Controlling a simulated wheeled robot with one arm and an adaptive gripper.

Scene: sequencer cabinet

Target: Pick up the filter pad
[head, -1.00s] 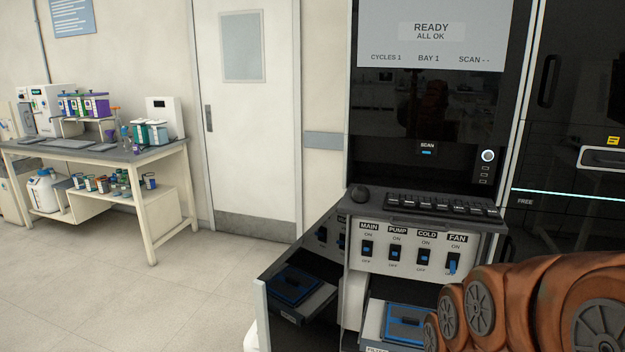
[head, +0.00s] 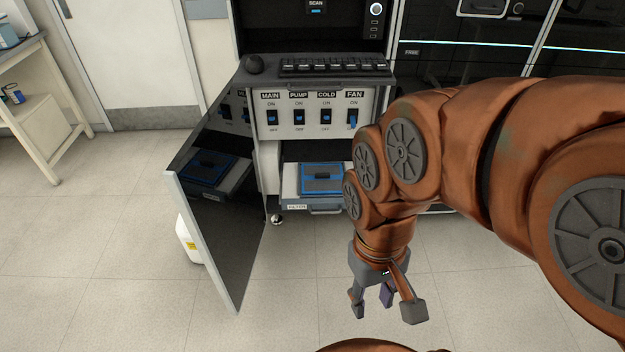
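The filter pad (head: 322,172) is a flat dark grey-blue pad with a bright blue border and a dark handle in the middle. It lies in the pulled-out tray marked FILTER (head: 298,207), low in the cabinet under the switch panel. Its right edge is close to my arm in the picture. My gripper (head: 385,306) hangs with its fingers pointing down over open floor, in front and to the right of the tray. Its fingers are spread, with nothing between them.
The open dark glass door (head: 225,215) stands left of the tray and mirrors the pad. The switch panel (head: 313,117) and a keyboard shelf (head: 330,67) are above. A white jug (head: 187,240) stands behind the door. The floor in front is clear.

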